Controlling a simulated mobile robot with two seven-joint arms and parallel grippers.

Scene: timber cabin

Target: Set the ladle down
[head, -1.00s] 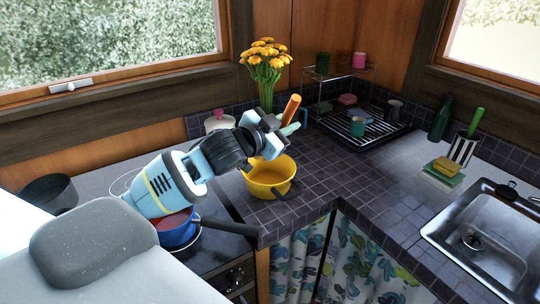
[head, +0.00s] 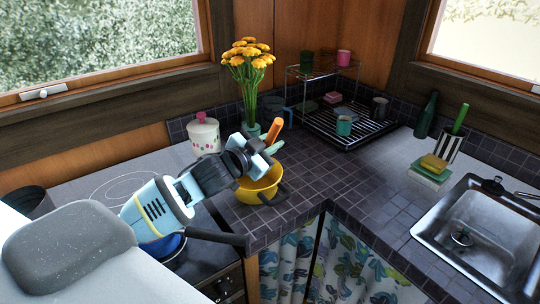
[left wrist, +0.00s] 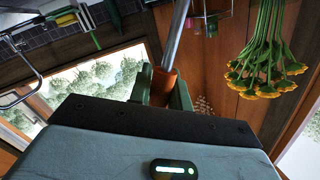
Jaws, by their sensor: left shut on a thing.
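The ladle's orange handle (head: 273,131) sticks up from my left gripper (head: 268,149), which is shut on it. In the left wrist view the handle's brown-orange end (left wrist: 163,86) sits between the fingers, with a grey metal shaft (left wrist: 177,38) running away from it. In the head view the gripper is just above the yellow pot (head: 262,192) on the dark tiled counter (head: 300,205). The ladle's bowl is not visible, and I cannot tell whether it is inside the pot. My right gripper is out of view.
A blue pan (head: 166,247) with a dark handle stands on the stove, partly behind my arm. A white lidded pot (head: 204,136) and a vase of yellow flowers (head: 248,70) stand behind. A dish rack (head: 350,135) is in the corner. Tiles right of the yellow pot are clear.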

